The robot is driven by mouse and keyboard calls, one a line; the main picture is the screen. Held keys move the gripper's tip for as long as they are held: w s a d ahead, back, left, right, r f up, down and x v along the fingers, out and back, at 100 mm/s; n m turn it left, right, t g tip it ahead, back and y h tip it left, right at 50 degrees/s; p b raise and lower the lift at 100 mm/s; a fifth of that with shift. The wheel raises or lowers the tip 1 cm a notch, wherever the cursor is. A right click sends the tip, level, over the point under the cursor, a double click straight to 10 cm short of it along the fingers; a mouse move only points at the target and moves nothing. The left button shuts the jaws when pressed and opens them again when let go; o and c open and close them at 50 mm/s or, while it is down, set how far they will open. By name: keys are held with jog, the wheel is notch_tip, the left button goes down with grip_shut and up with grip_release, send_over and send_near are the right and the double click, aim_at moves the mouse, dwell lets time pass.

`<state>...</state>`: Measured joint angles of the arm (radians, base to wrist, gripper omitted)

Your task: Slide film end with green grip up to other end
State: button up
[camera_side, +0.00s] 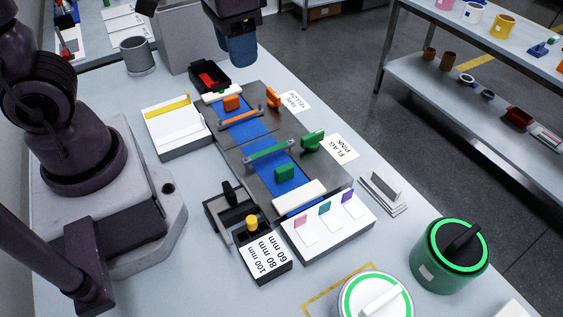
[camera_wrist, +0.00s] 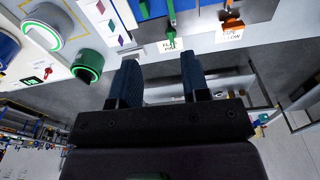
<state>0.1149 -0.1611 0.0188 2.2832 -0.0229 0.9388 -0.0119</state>
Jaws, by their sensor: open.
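A blue film strip (camera_side: 257,133) lies along a dark grey plate (camera_side: 233,163) in the side view. A green grip (camera_side: 284,173) stands on its near end and an orange grip (camera_side: 232,102) on its far end. A green bar (camera_side: 268,150) and an orange bar (camera_side: 240,118) cross over the film between the grips. Beside the plate are a green knob (camera_side: 312,141) and an orange knob (camera_side: 272,98). My gripper (camera_side: 238,50) is above and beyond the far end, apart from the film. In the wrist view its fingers (camera_wrist: 159,60) are apart and empty.
A white tray (camera_side: 326,234) with coloured tabs and a black 100/80/60 mm block (camera_side: 265,258) stand at the near end. A white box (camera_side: 176,128) is left of the plate. Round green-ringed containers (camera_side: 448,258) stand at the lower right. A grey cup (camera_side: 136,56) stands at the back.

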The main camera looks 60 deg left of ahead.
aim_at(285, 166)
jog(key=w+d+f+g, duration=0.3)
jog(key=w+f, duration=0.2)
jog(key=f, duration=0.2)
jog(key=w+d+f+g, duration=0.2)
jog(key=w+f+g, duration=0.1)
jog(key=w+f, duration=0.25)
jog(key=shift+n+t, duration=0.3)
jog(key=shift+n, duration=0.1)
jog(key=x, duration=1.3)
jog(key=shift+s+f, duration=0.2)
jog(key=shift+s, duration=0.15)
